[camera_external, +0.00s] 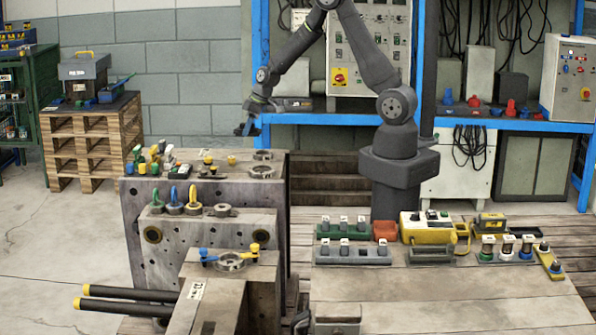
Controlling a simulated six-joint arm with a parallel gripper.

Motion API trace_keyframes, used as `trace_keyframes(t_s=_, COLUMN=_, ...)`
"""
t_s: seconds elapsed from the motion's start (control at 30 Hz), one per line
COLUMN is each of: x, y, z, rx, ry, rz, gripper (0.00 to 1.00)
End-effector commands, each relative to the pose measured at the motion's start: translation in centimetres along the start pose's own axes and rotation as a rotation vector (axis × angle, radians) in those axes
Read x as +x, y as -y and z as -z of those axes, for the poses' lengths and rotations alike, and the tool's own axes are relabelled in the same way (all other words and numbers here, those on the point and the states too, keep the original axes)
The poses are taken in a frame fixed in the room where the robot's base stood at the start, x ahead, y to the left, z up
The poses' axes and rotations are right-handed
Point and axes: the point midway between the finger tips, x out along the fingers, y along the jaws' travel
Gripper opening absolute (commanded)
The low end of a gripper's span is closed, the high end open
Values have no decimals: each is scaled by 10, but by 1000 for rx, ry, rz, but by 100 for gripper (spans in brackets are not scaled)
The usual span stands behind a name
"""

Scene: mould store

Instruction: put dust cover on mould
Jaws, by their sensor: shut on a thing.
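The mould (210,225) is a stepped grey steel block with bolt holes, at the left of the wooden bench. Round metal rings sit on its upper faces, one at the back right of the top (261,172) and one on the front step (230,263). My gripper (246,129) is above and behind the mould's top, pointing down. It is shut on a small dark blue piece, apparently the dust cover (241,130), clear of the mould. The piece's shape is too small to make out, and the fingers partly hide it.
Coloured fittings (165,160) and lifting eyes (174,197) stand on the mould. Black rods (130,300) with yellow ends stick out front left. Racks of parts (345,230) and a yellow box (425,228) line the bench at right. The bench front right is clear.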

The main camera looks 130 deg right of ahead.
Motion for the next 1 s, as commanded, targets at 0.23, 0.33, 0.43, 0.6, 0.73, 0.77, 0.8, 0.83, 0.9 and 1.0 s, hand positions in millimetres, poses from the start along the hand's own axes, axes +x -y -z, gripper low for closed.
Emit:
trace_keyframes(t_s=0.23, x=5, y=-11, z=1, rx=18, ry=-3, rz=-5, gripper=12)
trace_keyframes(t_s=0.33, x=22, y=4, z=8, rx=16, ry=-2, rz=-4, gripper=12)
trace_keyframes(t_s=0.43, x=41, y=22, z=18, rx=15, ry=-2, rz=-4, gripper=12)
trace_keyframes(t_s=0.6, x=71, y=49, z=33, rx=15, ry=-2, rz=-5, gripper=12)
trace_keyframes(t_s=0.73, x=85, y=61, z=40, rx=17, ry=-3, rz=-6, gripper=12)
trace_keyframes(t_s=0.77, x=87, y=63, z=42, rx=17, ry=-3, rz=-6, gripper=12)
trace_keyframes(t_s=0.8, x=89, y=64, z=43, rx=19, ry=-4, rz=-6, gripper=12)
trace_keyframes(t_s=0.83, x=90, y=65, z=43, rx=20, ry=-4, rz=-6, gripper=12)
trace_keyframes(t_s=0.9, x=93, y=66, z=43, rx=21, ry=-4, rz=-6, gripper=12)
trace_keyframes(t_s=1.0, x=103, y=66, z=38, rx=21, ry=-3, rz=-6, gripper=12)
